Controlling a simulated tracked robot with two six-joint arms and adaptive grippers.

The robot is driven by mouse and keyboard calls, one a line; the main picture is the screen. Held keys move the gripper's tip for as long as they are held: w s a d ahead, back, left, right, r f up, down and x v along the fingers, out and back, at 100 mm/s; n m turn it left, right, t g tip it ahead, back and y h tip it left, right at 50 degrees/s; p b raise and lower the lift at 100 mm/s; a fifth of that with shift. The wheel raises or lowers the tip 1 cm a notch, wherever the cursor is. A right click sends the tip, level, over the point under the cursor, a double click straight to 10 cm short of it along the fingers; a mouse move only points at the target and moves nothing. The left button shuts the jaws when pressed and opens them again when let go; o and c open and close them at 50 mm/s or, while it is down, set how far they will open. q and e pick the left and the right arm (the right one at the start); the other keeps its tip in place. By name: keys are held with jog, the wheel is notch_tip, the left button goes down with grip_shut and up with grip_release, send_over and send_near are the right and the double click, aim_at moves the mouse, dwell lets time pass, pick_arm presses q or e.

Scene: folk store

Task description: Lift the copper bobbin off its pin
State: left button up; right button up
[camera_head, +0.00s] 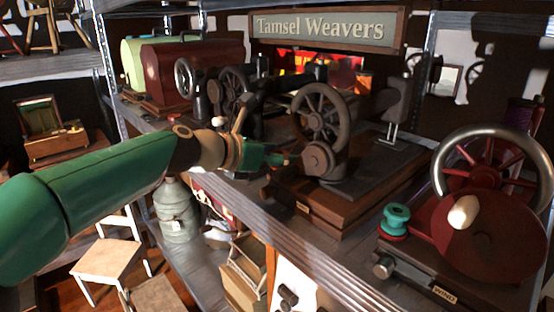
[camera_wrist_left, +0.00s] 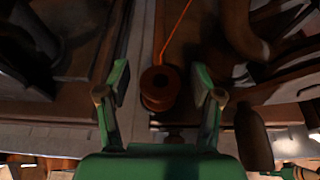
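The copper bobbin (camera_wrist_left: 160,88) shows in the left wrist view as a reddish-brown spool with a dark centre hole, seen from above. An orange thread runs up from it. My left gripper (camera_wrist_left: 160,82) is open, with one green finger on each side of the bobbin and a visible gap on both sides. The wrist view does not show clearly how high the fingertips are relative to it. In the head view my left gripper (camera_head: 284,160) is at the shelf's front edge, beside the black sewing machine; the bobbin and its pin cannot be made out there. My right gripper is not in view.
A sewing machine with a spoked handwheel (camera_head: 322,118) stands on a wooden base (camera_head: 330,205) right of my gripper. A winder with a red wheel (camera_head: 490,235) and a teal bobbin (camera_head: 396,217) is farther right. A milk can (camera_head: 175,210) stands below.

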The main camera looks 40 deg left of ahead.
pick_arm(q)
jog(key=c, duration=1.1)
jog(key=shift+r, duration=0.1)
jog(key=shift+r+p, duration=0.85)
jog(key=shift+r, duration=0.7)
jog(key=shift+s+r, duration=0.15)
jog(key=shift+s, duration=0.1)
jog(key=s+a+b, duration=0.1)
jog(key=s+b, duration=0.5)
jog(key=s, duration=1.1)
jog(key=shift+s+a, duration=0.2)
jog(key=shift+a, duration=0.05)
